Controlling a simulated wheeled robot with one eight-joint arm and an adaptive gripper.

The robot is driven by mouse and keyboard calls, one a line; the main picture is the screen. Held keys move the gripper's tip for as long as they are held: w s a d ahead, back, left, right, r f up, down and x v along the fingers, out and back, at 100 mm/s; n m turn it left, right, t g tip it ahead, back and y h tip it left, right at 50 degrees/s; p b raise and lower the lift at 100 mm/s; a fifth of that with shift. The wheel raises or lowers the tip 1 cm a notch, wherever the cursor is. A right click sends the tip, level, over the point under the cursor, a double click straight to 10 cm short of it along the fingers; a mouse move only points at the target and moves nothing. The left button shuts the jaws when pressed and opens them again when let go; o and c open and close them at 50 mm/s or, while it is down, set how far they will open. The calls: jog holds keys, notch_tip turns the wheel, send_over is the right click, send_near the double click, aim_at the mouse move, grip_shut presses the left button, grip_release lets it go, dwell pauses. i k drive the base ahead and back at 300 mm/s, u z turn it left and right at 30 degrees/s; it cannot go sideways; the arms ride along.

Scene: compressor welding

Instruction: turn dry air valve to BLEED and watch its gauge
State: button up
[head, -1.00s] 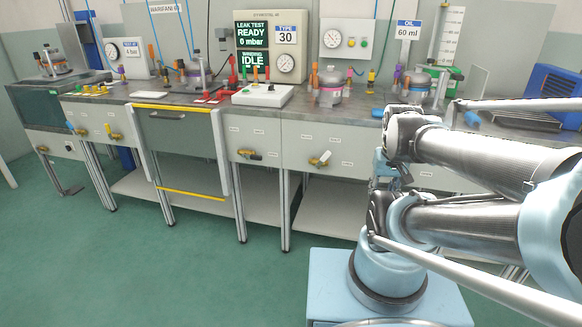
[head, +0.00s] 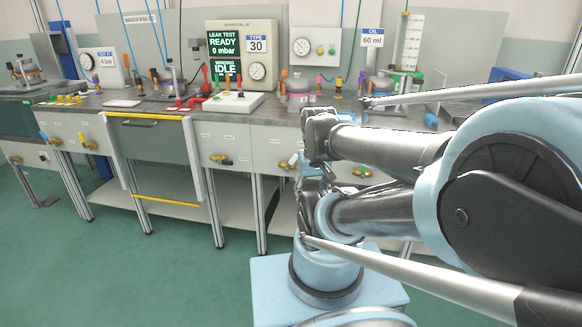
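Several brass valves sit on the front panels of the bench. One has a blue handle (head: 46,138), one an orange-yellow handle (head: 86,142), one a dark handle (head: 222,160). A valve with a pale handle (head: 291,163) is partly hidden by my arm, and one with a green handle (head: 362,172) shows behind it. Their labels are too small to read, so I cannot tell which is the dry air valve or where BLEED lies. A round gauge (head: 302,47) is on a white wall panel, and another gauge (head: 85,62) is by a "4 bar" sign. I cannot make out my gripper.
The leak test unit (head: 240,52) shows READY, 0 mbar and IDLE. The grey bench (head: 270,108) carries fixtures and a white control box (head: 233,102). A yellow-edged frame (head: 150,115) stands out in front. Green floor (head: 120,265) is clear at the lower left.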

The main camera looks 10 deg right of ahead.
aim_at(293, 159)
jog(key=z, duration=0.8)
jog(key=k, duration=0.4)
jog(key=u, duration=0.15)
